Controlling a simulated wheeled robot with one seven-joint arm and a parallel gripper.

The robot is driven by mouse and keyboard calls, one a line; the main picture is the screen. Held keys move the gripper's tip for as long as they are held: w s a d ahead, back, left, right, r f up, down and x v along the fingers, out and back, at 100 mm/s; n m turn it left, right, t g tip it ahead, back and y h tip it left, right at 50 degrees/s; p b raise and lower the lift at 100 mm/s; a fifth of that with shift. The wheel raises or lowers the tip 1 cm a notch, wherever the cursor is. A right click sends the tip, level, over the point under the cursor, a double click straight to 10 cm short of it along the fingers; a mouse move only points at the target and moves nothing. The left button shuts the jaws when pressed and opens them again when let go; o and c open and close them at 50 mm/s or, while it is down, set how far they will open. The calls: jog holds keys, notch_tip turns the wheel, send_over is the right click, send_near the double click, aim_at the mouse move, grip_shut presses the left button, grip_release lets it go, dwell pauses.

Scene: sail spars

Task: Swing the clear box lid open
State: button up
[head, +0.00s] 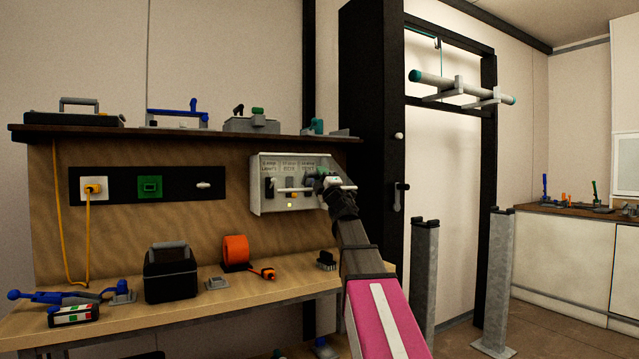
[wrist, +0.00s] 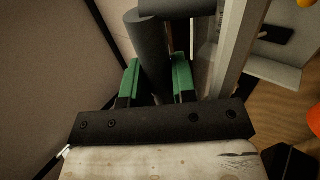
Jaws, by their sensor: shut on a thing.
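The light grey switch box (head: 254,190) is fixed to the wooden back panel. Several labelled dark switches and a small yellow light show through its front. A pale bar crosses the front of the box; the clear lid itself is hard to make out. My gripper (head: 330,182) is at the right end of the box. In the wrist view, the green fingers of my gripper (wrist: 157,78) are shut on a dark grey round handle (wrist: 153,48). A pale grey edge (wrist: 238,50) of the box runs just right of the handle. The lid's opening angle cannot be told.
The workbench (head: 200,318) below holds a black case (head: 171,275), an orange spool (head: 236,250) and a blue tool (head: 55,297). A shelf (head: 190,134) with tools runs above the box. A dark door frame (head: 372,130) stands close to the right.

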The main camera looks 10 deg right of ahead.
jog(key=shift+s+r, duration=0.1)
jog(key=shift+r, duration=0.1)
jog(key=shift+s+d+r, duration=0.1)
jog(key=shift+s+r, duration=0.1)
jog(key=shift+r, duration=0.65)
jog(key=shift+s+d+r, duration=0.1)
jog(key=shift+s+r, duration=0.1)
jog(key=shift+r, duration=0.65)
jog(key=shift+s+r, duration=0.2)
jog(key=shift+r, duration=0.65)
jog(key=o, duration=0.9)
jog(key=shift+o, duration=0.2)
jog(key=shift+f, duration=0.1)
